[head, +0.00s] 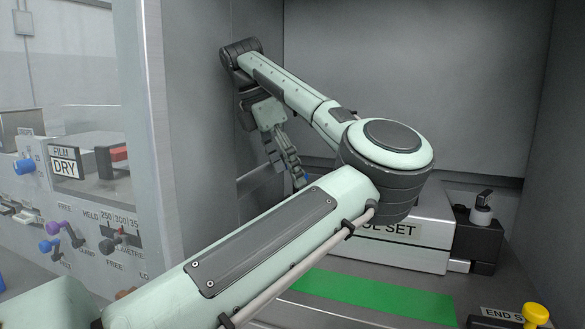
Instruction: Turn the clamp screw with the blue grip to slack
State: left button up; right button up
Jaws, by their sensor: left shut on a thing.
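My left gripper (294,170) reaches down in front of the grey back wall, beyond my arm's large round joint. Its fingers are shut on a small blue part (303,182), which looks like the blue grip of the clamp screw. Only a sliver of blue shows at the fingertips. The rest of the screw is hidden behind the fingers and my forearm, so I cannot tell how far it is turned. My right gripper is not in view.
A white box (420,248) with a partly hidden label ending in SET stands behind my arm. A black lever unit (478,228) is beside it. A green strip (365,297) and a yellow knob (535,315) lie nearer. A control panel (75,205) stands left.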

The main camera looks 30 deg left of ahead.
pick_arm(q)
jog(key=shift+w+d+r, duration=0.4)
jog(key=shift+w+d, duration=0.2)
jog(key=shift+w, duration=0.1)
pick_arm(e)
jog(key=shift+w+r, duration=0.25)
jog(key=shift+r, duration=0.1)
pick_arm(q)
jog(key=shift+t+b, duration=0.3)
jog(key=shift+b, duration=0.1)
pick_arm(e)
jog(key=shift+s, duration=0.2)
pick_arm(q)
jog(key=n+b, duration=0.1)
jog(key=n, duration=0.1)
jog(key=n+y+b, duration=0.1)
jog(key=n+b, duration=0.1)
jog(key=shift+w+d+f+y, duration=0.15)
jog(key=shift+d+y, duration=0.05)
jog(key=shift+y, duration=0.1)
jog(key=shift+c, duration=0.4)
jog(key=shift+w+n, duration=0.1)
jog(key=shift+n, duration=0.2)
jog(key=shift+c, duration=0.2)
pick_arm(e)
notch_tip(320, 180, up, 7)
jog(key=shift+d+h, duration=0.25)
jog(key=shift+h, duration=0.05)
pick_arm(q)
jog(key=shift+a+f, duration=0.1)
